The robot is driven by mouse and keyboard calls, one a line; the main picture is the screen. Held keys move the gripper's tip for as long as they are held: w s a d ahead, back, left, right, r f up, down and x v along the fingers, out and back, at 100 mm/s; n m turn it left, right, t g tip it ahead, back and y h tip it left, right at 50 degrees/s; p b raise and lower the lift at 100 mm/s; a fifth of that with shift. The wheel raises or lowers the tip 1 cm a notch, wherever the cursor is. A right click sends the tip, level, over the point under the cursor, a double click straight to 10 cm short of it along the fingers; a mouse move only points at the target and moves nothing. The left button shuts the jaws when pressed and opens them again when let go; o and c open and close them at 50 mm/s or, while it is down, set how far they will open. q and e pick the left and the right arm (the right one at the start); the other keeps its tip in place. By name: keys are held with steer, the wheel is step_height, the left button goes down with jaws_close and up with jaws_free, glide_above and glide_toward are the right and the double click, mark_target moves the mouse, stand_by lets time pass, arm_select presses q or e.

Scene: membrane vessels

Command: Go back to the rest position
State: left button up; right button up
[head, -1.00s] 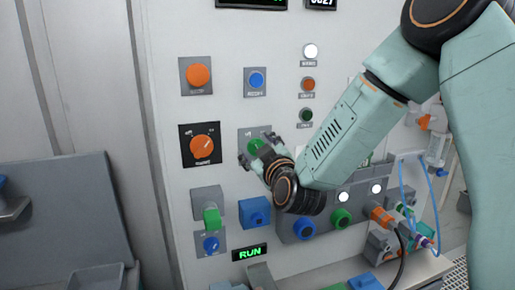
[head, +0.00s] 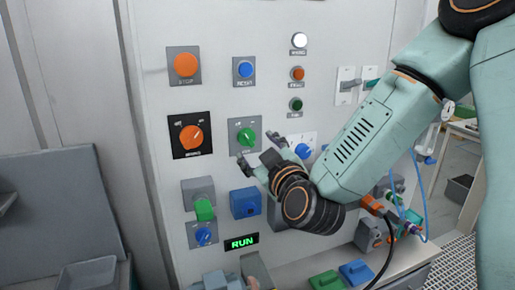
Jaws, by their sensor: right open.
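My right gripper (head: 259,151) is in front of the control panel (head: 222,108), with its arm coming in from the right. Its fingers are apart and nothing is between them. It is just below and right of the green rotary knob (head: 246,137), which now shows whole on its grey plate. I cannot tell the exact gap between the fingers and the panel. My left gripper does not show.
Left of it are an orange selector knob (head: 192,138), an orange button (head: 185,65) and a blue button (head: 245,69). Below are a blue block (head: 245,202) and a lit RUN display (head: 242,242). A ledge with green (head: 326,281) and blue (head: 356,272) blocks stands at the bottom.

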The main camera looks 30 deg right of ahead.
stand_by(0.3)
steer(key=s+a+f+m+g+y+b, duration=0.1)
steer(key=s+a+f+m+g+b, duration=0.15)
steer(key=f, duration=0.85)
steer(key=s+a+f+m+g+y+b, duration=0.1)
steer(key=s+a+f+g+y+b, duration=0.2)
steer(key=f, duration=0.7)
steer(key=s+a+f+m+g+b, duration=0.2)
steer(key=f+g+b, duration=0.15)
steer(key=f, duration=0.75)
steer(key=s+a+f+n+g+b, duration=0.1)
steer(key=s+f+g+b, duration=0.3)
steer(key=s+f, duration=0.9)
steer(key=s+a+f+g+b, duration=0.2)
steer(key=s+f+b, duration=0.8)
steer(key=f, duration=1)
steer(key=s+g, duration=0.2)
steer(key=shift+s+a+n+g+b, duration=0.15)
steer(key=shift+s+n+g+b, duration=0.15)
steer(key=shift+s+n+b, duration=0.1)
